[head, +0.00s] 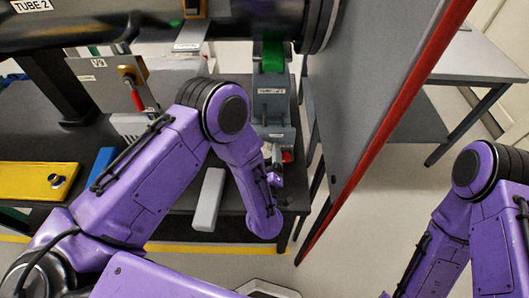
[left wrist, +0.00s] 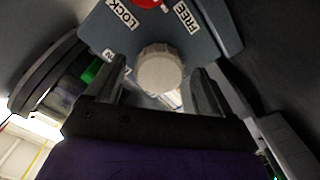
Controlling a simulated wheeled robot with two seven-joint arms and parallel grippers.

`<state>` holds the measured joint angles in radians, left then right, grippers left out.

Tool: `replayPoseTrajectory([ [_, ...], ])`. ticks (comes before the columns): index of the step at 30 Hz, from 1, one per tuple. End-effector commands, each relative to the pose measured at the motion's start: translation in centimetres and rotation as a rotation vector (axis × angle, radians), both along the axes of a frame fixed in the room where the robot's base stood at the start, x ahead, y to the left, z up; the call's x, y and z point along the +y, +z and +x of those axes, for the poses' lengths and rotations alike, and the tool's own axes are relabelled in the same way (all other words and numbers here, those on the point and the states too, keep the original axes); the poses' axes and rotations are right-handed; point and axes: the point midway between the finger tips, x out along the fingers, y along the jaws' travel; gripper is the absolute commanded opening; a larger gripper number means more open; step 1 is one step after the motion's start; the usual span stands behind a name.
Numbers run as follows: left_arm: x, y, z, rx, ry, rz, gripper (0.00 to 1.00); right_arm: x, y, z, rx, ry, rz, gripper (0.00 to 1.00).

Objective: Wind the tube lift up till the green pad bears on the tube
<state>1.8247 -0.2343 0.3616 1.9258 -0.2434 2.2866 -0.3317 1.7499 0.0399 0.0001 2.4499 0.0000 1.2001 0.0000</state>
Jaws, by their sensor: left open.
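The tube lift (head: 271,105) is a grey stand on the dark bench, under the dark tube (head: 250,18). Its green pad (head: 272,57) shows just below the tube; I cannot tell whether they touch. In the left wrist view a pale ribbed knob (left wrist: 160,70) sits on the lift's grey face. My left gripper (left wrist: 160,88) is open, with one finger on each side of this knob; contact is unclear. A red lock knob (left wrist: 148,3) sits above it between the LOCK and FREE labels, and also shows in the head view (head: 287,156). My right gripper is out of view.
A grey panel with a red edge (head: 385,120) stands close right of the lift. A valve box with a red handle (head: 137,98), a yellow case (head: 38,181) and a pale grey bar (head: 209,199) are left of it. A grey table (head: 480,55) stands beyond the panel.

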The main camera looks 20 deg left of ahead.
Motion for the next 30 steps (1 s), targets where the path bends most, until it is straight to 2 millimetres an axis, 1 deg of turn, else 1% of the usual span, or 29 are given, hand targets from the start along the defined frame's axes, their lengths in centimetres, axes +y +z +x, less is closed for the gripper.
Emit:
replayPoseTrajectory([
  [3,0.2,-0.02,0.52,0.001,0.001,0.0,0.82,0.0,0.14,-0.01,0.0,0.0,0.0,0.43],
  [9,0.19,-0.05,0.57,0.001,-0.001,0.001,0.82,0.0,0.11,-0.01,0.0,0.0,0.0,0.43],
  [10,0.18,-0.04,0.57,0.001,-0.001,0.001,0.75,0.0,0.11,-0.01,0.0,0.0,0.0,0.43],
  [11,0.18,-0.04,0.56,0.001,-0.001,0.001,0.66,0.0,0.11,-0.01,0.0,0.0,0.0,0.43],
  [12,0.18,-0.04,0.56,0.001,-0.001,0.0,0.53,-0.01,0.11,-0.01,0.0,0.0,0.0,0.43],
  [14,0.17,-0.03,0.55,0.001,-0.001,0.0,0.33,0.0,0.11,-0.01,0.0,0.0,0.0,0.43],
  [15,0.17,-0.03,0.55,0.001,-0.001,0.0,0.27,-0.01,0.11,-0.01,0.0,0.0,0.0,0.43],
  [18,0.17,-0.07,0.56,-0.002,-0.001,-0.009,0.27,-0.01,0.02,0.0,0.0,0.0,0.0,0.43],
  [23,0.16,-0.07,0.58,-0.027,0.0,-0.093,0.27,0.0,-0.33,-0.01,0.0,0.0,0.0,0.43],
  [30,0.16,0.0,0.56,-0.028,0.0,-0.098,0.27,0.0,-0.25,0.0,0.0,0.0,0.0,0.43],
])
